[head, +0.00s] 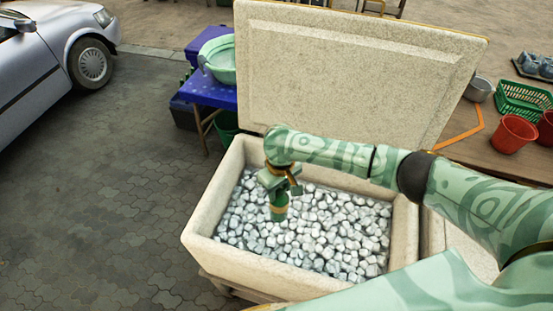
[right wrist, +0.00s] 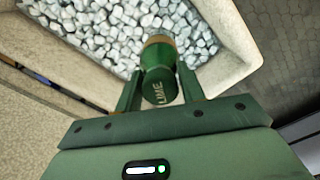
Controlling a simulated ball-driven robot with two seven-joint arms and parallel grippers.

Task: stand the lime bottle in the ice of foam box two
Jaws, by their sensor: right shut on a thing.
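A green bottle marked LIME (right wrist: 160,88) is between the fingers of my right gripper (right wrist: 160,80) in the right wrist view. In the head view the lime bottle (head: 279,208) hangs below my right gripper (head: 280,186), roughly upright, over the left part of the ice. The foam box (head: 235,262) is cream, open and filled with grey-white ice cubes (head: 325,232). I cannot tell whether the bottle's lower end touches the ice. No box number is readable. My left gripper is not in view.
The box's big lid (head: 350,75) stands raised behind it. A blue table (head: 212,93) with a green basin (head: 220,62) is at the back left. A red pot (head: 513,134) and a green basket (head: 523,100) are at the right. A silver car (head: 45,50) is at far left.

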